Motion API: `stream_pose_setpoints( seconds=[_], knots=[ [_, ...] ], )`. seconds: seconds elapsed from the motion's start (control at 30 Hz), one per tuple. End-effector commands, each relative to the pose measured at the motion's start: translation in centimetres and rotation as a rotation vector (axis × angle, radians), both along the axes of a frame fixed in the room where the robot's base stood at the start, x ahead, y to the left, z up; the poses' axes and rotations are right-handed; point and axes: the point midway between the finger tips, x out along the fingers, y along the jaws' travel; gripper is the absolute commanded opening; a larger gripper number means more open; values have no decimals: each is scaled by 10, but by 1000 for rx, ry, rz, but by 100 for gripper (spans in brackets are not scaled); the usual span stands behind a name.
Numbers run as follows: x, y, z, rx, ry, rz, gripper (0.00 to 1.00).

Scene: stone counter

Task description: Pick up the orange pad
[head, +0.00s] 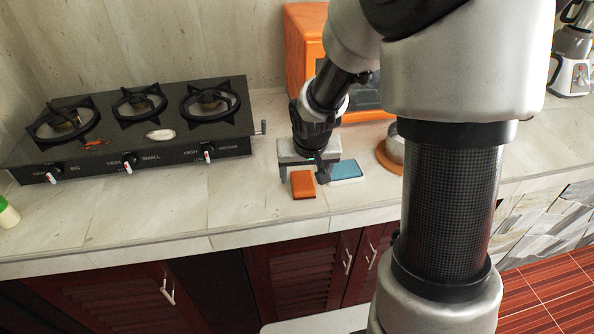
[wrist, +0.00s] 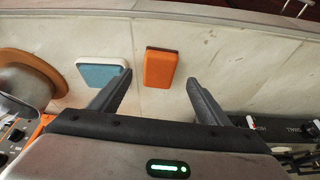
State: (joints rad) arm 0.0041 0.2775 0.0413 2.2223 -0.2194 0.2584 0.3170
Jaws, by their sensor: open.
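The orange pad (head: 302,184) lies flat on the stone counter near its front edge. In the wrist view the orange pad (wrist: 160,68) sits ahead of my gripper, between the lines of its two fingers. My gripper (head: 303,176) is open and empty, just behind and above the pad in the head view. In the wrist view my gripper's fingers (wrist: 156,90) stand wide apart, and neither visibly touches the pad. I cannot tell the exact height of the fingertips.
A blue and white pad (head: 346,170) lies close to the right of the orange pad. A black gas stove (head: 140,120) stands to the left. An orange box-like appliance (head: 302,45) stands behind my gripper. A metal pot (head: 396,146) on a round wooden board is at the right. The counter's front strip is clear.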

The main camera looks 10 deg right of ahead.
Motion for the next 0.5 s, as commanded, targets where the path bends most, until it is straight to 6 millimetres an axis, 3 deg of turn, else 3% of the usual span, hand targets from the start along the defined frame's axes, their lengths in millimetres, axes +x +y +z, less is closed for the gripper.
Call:
stream_pose_setpoints(
  seconds=[0.17, 0.5],
  knots=[
    [5, 0, -10, 1, -1, 0, 70],
    [27, -3, -49, 1, 0, 1, 70]
  ],
)
